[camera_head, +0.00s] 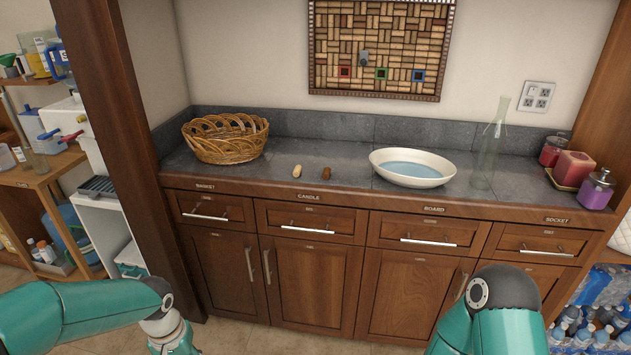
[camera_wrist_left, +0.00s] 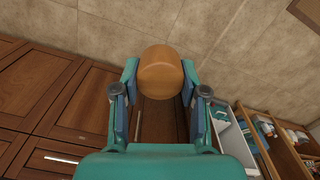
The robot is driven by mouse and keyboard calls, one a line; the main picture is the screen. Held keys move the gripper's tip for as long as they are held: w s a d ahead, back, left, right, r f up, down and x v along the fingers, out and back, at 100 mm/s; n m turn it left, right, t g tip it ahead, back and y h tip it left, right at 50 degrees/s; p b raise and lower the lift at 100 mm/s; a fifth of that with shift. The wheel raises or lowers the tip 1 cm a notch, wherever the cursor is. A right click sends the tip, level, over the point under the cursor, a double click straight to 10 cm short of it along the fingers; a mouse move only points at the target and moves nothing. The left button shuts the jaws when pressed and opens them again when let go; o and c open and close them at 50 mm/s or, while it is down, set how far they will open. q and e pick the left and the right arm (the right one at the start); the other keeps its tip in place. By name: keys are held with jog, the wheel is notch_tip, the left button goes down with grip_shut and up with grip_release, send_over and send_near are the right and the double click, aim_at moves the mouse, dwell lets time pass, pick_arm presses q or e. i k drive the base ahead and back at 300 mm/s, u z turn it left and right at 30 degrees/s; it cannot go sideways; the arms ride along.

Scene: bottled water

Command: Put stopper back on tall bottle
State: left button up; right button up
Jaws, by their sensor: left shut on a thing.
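The tall bottle (camera_head: 490,150) is clear glass and stands upright at the right of the counter, with no stopper seen in its neck. My left gripper (camera_wrist_left: 160,78) is shut on an orange-brown, rounded, stopper-like piece (camera_wrist_left: 160,72) in the left wrist view. The floor and cabinet doors lie behind it, away from the bottle. In the head view the left arm enters at the lower left, but its gripper is out of frame. A pale cork (camera_head: 297,171) and a dark brown cork (camera_head: 326,173) lie on the counter. My right arm shows at the lower right; its gripper is out of view.
A wide white bowl (camera_head: 412,168) with bluish contents sits left of the bottle. A wicker basket (camera_head: 225,139) stands at the counter's left. Red candles (camera_head: 575,168) and a purple jar (camera_head: 597,190) stand right of the bottle. The counter (camera_head: 350,155) has free room around the corks.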

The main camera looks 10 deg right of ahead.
aim_at(494, 139)
jog(key=z, duration=0.05)
jog(key=k, duration=0.1)
jog(key=u, duration=1.75)
jog(key=i, duration=0.1)
jog(key=z, duration=3.05)
jog(key=i, duration=1.05)
jog(key=u, duration=0.05)
